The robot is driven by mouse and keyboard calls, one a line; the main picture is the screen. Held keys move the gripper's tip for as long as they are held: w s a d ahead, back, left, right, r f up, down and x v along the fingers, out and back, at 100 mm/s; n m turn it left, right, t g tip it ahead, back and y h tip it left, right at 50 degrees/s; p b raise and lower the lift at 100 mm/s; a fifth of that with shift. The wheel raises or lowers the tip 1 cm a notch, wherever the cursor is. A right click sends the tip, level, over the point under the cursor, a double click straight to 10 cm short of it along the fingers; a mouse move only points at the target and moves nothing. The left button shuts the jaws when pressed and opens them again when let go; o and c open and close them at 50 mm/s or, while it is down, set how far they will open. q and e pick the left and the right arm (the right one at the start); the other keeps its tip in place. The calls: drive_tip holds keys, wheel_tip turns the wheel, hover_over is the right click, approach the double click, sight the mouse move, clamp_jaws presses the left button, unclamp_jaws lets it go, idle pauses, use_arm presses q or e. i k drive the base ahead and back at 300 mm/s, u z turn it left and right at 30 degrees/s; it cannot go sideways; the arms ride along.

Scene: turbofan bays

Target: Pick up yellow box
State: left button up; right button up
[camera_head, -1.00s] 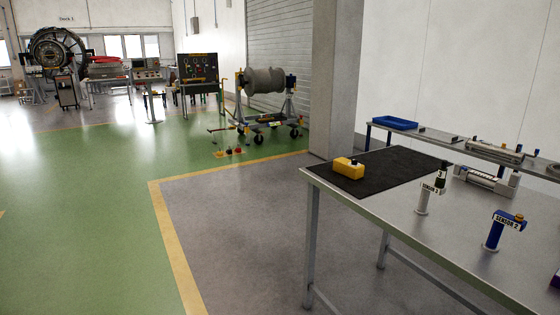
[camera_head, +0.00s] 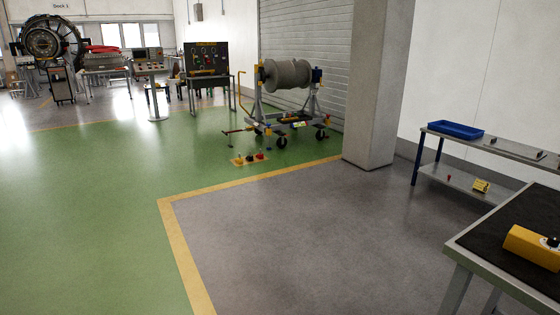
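The yellow box (camera_head: 531,244) lies on a black mat (camera_head: 492,224) on a metal table (camera_head: 474,249) at the right edge of the head view. A dark knob sits on top of the box, and the box's right end is cut off by the picture edge. Neither of my grippers shows in the view.
Behind the table stands a shelf bench with a blue tray (camera_head: 455,130) on top and a small yellow item (camera_head: 481,186) on its lower shelf. A grey pillar (camera_head: 377,85) stands left of it. Grey floor (camera_head: 290,235) left of the table is clear.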

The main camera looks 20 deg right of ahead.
sight(533, 247)
drive_tip(key=z, duration=1.15)
drive_tip(key=i, duration=1.25)
drive_tip(key=z, duration=1.3)
drive_tip(key=k, duration=0.3)
drive_tip(key=z, duration=0.1)
